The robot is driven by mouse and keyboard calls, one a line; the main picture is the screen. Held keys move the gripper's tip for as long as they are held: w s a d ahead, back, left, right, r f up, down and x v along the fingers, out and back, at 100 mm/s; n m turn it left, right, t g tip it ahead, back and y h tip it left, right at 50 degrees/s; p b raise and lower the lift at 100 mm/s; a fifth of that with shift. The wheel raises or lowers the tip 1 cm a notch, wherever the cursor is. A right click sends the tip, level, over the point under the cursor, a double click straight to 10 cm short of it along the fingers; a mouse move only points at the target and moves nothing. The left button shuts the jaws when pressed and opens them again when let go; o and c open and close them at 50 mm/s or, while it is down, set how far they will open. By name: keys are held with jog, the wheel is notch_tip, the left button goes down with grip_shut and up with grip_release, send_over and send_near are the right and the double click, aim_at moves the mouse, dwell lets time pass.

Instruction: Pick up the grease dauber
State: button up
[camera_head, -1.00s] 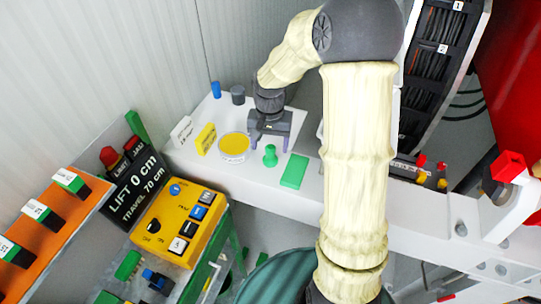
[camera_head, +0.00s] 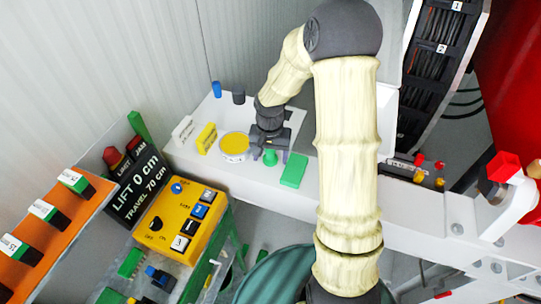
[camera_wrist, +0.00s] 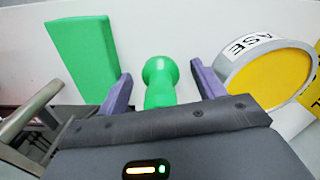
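The green knobbed piece that I take to be the grease dauber (camera_head: 270,158) stands on the white shelf, between the grease tin and a flat green block. In the wrist view the dauber (camera_wrist: 160,78) shows a round knob and a narrower neck; its lower part is hidden by my gripper body. My gripper (camera_head: 271,156) is open at the dauber. In the wrist view, the two purple fingers of my gripper (camera_wrist: 161,75) stand on either side of the dauber, with a gap visible on both sides.
The grease tin (camera_head: 234,146) with a yellow top is close on the left, and the flat green block (camera_head: 294,170) is close on the right. A yellow block (camera_head: 206,138), a white card (camera_head: 183,130) and blue and dark cylinders stand farther left and back.

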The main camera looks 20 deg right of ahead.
jog(key=shift+w, duration=0.1)
jog(key=c, duration=1)
notch_tip(320, 180, up, 10)
jog(key=shift+r+b, duration=0.1)
jog(key=shift+b, duration=0.7)
jog(key=shift+o, duration=0.8)
jog(key=shift+w+d, duration=0.1)
jog(key=shift+d, duration=0.05)
jog(key=shift+c, duration=0.4)
